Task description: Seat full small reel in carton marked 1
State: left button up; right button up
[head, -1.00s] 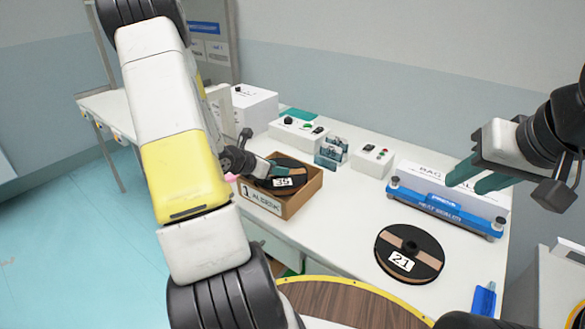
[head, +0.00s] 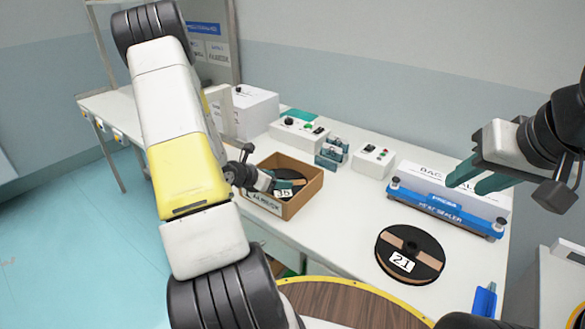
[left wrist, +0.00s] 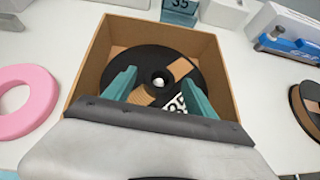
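An open brown carton (head: 300,203) stands on the bench, its label partly hidden by my left gripper. A black reel (head: 290,177) with a tan band and a white tag, read as 35, is inside it, below the rim. In the left wrist view the reel (left wrist: 208,84) looks roughly flat, with bare carton floor beside it. My left gripper (left wrist: 158,78) reaches into the carton with its teal fingers spread, one on each side of the reel's hub, with gaps to it. My right gripper (head: 470,178) is open and empty above the heat sealer.
A black reel (head: 425,254) tagged 21 lies on the bench at the right. The blue heat sealer (head: 445,207) and small control boxes (head: 372,160) stand behind. A pink ring (left wrist: 14,122) lies left of the carton. Bench between carton and reel 21 is clear.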

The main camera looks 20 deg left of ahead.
pick_arm(q)
jog(key=shift+s+a+r, duration=0.1)
jog(key=shift+s+r, duration=0.05)
jog(key=shift+r, duration=0.1)
jog(key=v, duration=1.1)
jog(key=s+d+r+m+g+h, duration=0.3)
jog(key=s+d+r+m+g, duration=0.1)
jog(key=d+r+m, duration=0.95)
jog(key=s+d+r+m+y, duration=0.2)
jog(key=s+r+m, duration=0.2)
jog(key=m, duration=0.5)
jog(key=s+d+r+m+y, duration=0.3)
jog(key=s+r+m, duration=0.1)
jog(key=s+m, duration=0.4)
jog(key=shift+s+d+r+m, duration=0.25)
jog(key=shift+s+r+m, duration=0.15)
jog(key=shift+m, duration=0.25)
